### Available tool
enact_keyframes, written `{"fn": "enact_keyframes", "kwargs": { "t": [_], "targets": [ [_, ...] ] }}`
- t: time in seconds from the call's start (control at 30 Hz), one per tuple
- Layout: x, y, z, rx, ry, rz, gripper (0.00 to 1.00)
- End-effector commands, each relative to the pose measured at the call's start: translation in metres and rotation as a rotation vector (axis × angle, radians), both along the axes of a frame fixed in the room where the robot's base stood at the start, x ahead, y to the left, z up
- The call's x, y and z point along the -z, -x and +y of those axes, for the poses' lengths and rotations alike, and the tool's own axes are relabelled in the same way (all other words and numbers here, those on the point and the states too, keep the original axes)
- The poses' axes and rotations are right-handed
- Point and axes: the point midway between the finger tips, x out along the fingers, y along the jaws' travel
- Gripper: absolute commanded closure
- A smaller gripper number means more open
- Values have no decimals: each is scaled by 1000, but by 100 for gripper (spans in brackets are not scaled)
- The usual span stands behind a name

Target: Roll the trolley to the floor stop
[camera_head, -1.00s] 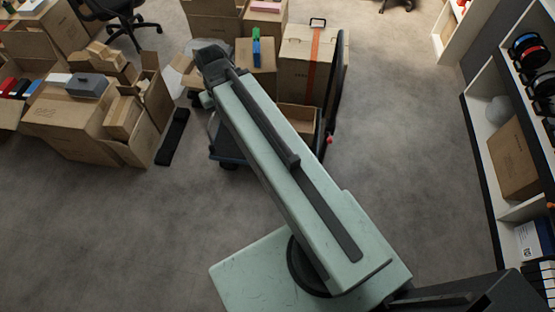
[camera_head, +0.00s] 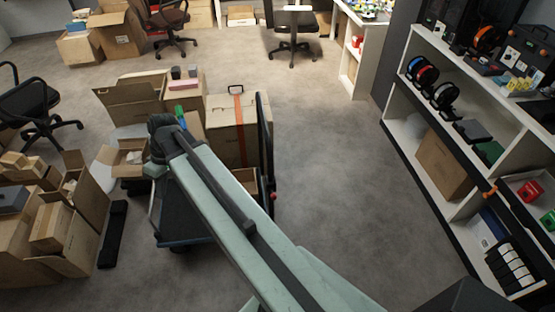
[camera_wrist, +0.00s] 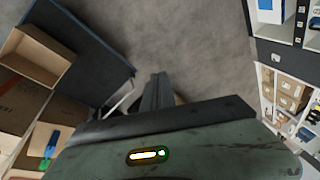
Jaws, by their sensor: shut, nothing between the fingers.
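The trolley (camera_head: 180,222) is a low dark blue platform left of centre in the head view, partly hidden behind my arm. It bears a tall carton (camera_head: 222,112) with an orange strap and an open carton. In the wrist view the trolley's dark deck edge (camera_wrist: 100,45) runs along the upper left. My gripper (camera_wrist: 160,80) shows as a dark narrow shape at the wrist view's middle, shut and empty, right of the trolley. In the head view its fingers are hidden beyond my arm's end. A long black bar (camera_head: 113,233) lies on the floor left of the trolley; I cannot tell whether it is the floor stop.
Open cartons (camera_head: 70,230) crowd the left. A white shelf unit (camera_head: 405,135) lines the right. Office chairs (camera_head: 292,30) stand at the back and left. Bare grey floor (camera_head: 335,150) lies between the trolley and the shelves.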

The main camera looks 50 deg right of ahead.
Motion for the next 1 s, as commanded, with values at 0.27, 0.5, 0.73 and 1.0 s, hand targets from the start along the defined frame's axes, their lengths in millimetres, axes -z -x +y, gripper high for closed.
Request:
{"fn": "enact_keyframes", "kwargs": {
  "t": [0.27, 0.5, 0.73, 1.0],
  "targets": [
    [3, -5, -164, 170, -146, -128, 100],
    [5, 50, -325, 428, -201, -227, 100],
    [13, 147, -445, 678, -190, -267, 100],
    [17, 204, -490, 793, -176, -278, 100]
  ]
}}
